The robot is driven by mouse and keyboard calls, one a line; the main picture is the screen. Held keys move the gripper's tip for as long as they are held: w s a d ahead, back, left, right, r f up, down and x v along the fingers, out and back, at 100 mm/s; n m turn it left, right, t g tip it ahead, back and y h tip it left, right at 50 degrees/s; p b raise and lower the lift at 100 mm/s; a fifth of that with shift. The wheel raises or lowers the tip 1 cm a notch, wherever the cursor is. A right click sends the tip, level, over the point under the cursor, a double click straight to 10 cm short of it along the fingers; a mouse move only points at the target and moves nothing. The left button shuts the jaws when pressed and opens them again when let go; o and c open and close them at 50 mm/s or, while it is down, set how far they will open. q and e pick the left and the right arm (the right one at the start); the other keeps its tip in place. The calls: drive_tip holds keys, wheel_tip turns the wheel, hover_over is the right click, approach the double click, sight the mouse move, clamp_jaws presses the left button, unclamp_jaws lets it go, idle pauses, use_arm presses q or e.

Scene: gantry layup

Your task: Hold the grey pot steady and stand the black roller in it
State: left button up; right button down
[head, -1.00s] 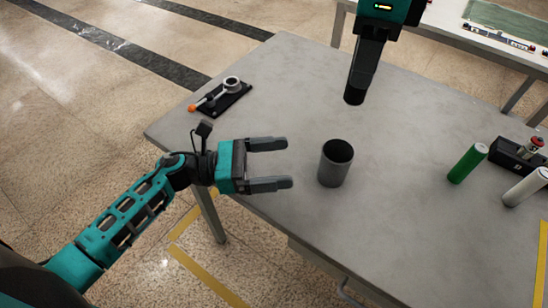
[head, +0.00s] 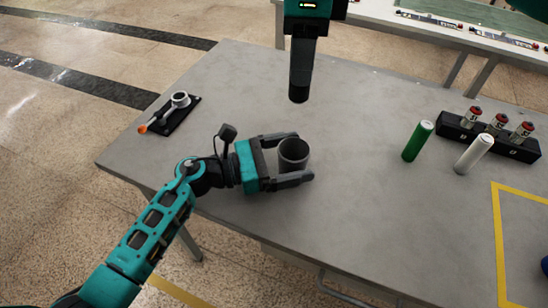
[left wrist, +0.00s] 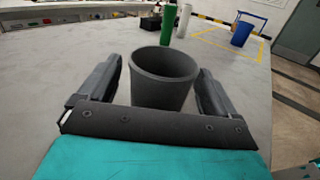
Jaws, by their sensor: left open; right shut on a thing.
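The grey pot (head: 293,152) stands upright on the grey table, open end up and empty as far as I see. My left gripper (head: 303,158) is open, with one finger on each side of the pot; in the left wrist view the pot (left wrist: 162,88) sits between the fingers with a small gap visible at each side. My right gripper (head: 302,58) points down from the top of the head view, shut on the black roller (head: 299,93). The roller hangs roughly upright above the table, behind the pot in the picture. The dark fingers and roller are hard to separate.
A green roller (head: 417,141) and a white roller (head: 473,153) stand at the right, near a black rack (head: 515,147) with several red-topped items. A black plate (head: 178,117) with an orange-tipped lever lies at the left. The table between is clear.

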use_arm(q)
drive_tip(key=shift+d, duration=0.15)
drive_tip(key=c, duration=1)
drive_tip(key=shift+c, duration=0.2)
use_arm(e)
wheel_tip(320, 180, down, 13)
drive_tip(key=shift+r, duration=0.2)
idle(0.9)
